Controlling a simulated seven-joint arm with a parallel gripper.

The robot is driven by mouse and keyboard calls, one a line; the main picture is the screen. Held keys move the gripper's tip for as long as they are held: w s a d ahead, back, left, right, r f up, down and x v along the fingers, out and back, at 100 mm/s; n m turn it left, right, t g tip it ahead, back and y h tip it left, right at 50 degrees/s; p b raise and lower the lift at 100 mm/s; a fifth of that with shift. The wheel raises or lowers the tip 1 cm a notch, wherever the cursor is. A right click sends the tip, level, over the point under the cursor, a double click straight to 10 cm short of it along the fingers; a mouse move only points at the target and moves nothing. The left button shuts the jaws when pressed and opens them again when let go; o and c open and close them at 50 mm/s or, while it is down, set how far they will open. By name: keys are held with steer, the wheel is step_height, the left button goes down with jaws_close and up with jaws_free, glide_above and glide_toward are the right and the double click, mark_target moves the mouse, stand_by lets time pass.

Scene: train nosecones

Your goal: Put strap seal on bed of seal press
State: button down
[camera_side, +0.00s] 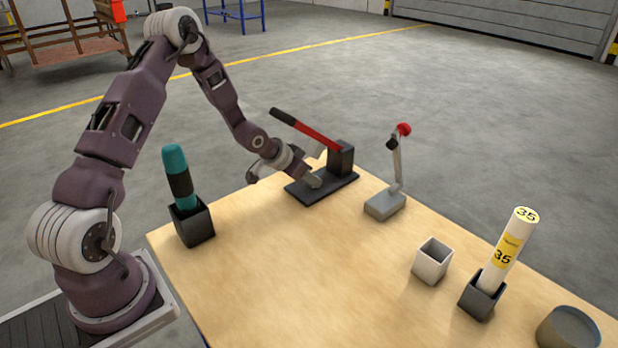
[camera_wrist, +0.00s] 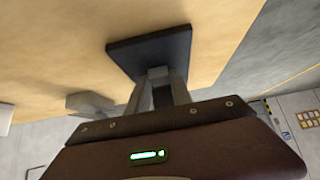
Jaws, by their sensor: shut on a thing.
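What looks like the seal press (camera_side: 342,184) stands near the far edge of the wooden table, with a flat dark bed, an upright block and a raised red lever. Its dark plate also shows in the wrist view (camera_wrist: 150,46). My gripper (camera_side: 313,182) reaches down over the left part of the bed. In the wrist view my gripper (camera_wrist: 160,82) is shut on a small grey piece, apparently the strap seal (camera_wrist: 158,72), seen against the dark plate. I cannot tell whether the seal touches the bed. The fingers hide part of it.
A grey clamp-like device with a red knob (camera_side: 386,204) stands right of the press. A white open box (camera_side: 432,261), a black holder with a white tube (camera_side: 508,250), a grey round container (camera_side: 568,330) and a holder with a teal-handled tool (camera_side: 178,178) stand on the table. The middle is clear.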

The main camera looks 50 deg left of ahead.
steer(key=shift+f, duration=0.1)
steer(key=c, duration=1.1)
jaws_free()
steer(key=shift+c, duration=0.2)
steer(key=s+d+r+g+y, duration=0.1)
steer(key=s+d+r, duration=0.1)
steer(key=s+r, duration=0.6)
steer(key=s+d+r+y, duration=0.15)
steer(key=s+r, duration=0.35)
steer(key=r, duration=0.5)
steer(key=s+d+r, duration=0.2)
steer(key=s+d, duration=0.2)
steer(key=s, duration=0.3)
steer(key=s+d+r+g+h, duration=0.1)
steer(key=s+d+r, duration=0.2)
steer(key=s, duration=0.5)
steer(key=s+d+r+h, duration=0.1)
steer(key=s+d+r, duration=0.1)
steer(key=s+d, duration=0.4)
steer(key=shift+s+r+g, duration=0.2)
steer(key=shift+s+g, duration=0.1)
steer(key=shift+s, duration=0.35)
steer(key=shift+d+h, duration=0.1)
steer(key=shift+h, duration=0.15)
